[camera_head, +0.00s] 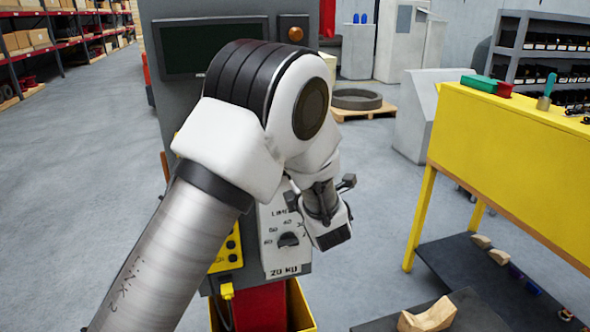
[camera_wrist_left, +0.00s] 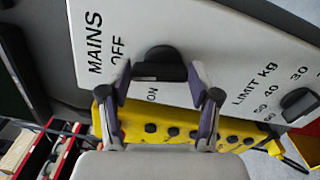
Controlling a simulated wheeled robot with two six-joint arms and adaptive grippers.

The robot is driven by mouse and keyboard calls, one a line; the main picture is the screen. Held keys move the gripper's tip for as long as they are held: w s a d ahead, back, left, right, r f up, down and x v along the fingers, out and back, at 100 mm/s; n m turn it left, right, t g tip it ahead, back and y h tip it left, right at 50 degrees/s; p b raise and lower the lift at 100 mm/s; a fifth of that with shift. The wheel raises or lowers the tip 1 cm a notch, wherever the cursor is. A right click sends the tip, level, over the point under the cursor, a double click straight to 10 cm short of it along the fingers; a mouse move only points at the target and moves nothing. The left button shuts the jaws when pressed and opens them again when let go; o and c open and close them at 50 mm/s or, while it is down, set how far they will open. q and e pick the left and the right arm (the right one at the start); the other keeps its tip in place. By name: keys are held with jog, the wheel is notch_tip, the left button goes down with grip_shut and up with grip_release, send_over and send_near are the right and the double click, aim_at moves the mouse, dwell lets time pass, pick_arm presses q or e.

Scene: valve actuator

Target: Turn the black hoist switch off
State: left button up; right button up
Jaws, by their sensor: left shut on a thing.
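The black switch (camera_wrist_left: 162,62) is a knob on a white panel (camera_wrist_left: 225,35), with MAINS printed beside it and the words OFF and ON near it. I cannot tell for sure which word the knob points at. In the head view my left arm covers the switch and the fingertips. The white panel's lower part (camera_head: 279,258) shows there. My right gripper is not in view.
A LIMIT kg dial (camera_head: 288,240) sits on the same panel, also in the left wrist view (camera_wrist_left: 299,103). A yellow button box (camera_wrist_left: 170,128) is close below the gripper. A dark screen (camera_head: 212,48) is above. A yellow table (camera_head: 510,150) stands at the right.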

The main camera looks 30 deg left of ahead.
pick_arm(q)
jog(key=shift+m+p, duration=0.3)
jog(key=shift+m, duration=0.7)
